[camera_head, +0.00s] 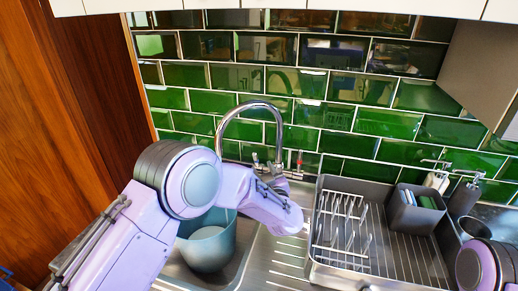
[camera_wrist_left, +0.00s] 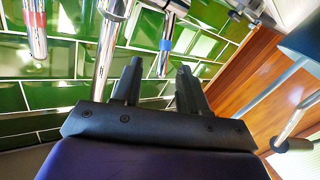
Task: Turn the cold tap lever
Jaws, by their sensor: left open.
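The chrome gooseneck tap (camera_head: 250,106) stands behind the sink, against the green tiles. In the left wrist view, the cold lever (camera_wrist_left: 165,45) is a chrome rod with a blue band. The hot lever (camera_wrist_left: 36,42) has a red band and is at the far left there; its red mark also shows in the head view (camera_head: 299,159). My left gripper (camera_wrist_left: 159,68) is open and empty. In the wrist view its two dark fingers point toward the cold lever, whose end appears between the fingertips; contact cannot be told. In the head view my left arm hides the gripper's fingers.
A blue-grey tub (camera_head: 207,248) sits in the sink below my left arm. A grey dish rack (camera_head: 322,262) with a utensil holder (camera_head: 416,215) stands to the right. Soap dispensers (camera_head: 463,198) stand behind it. A wooden panel (camera_head: 75,110) closes the left side.

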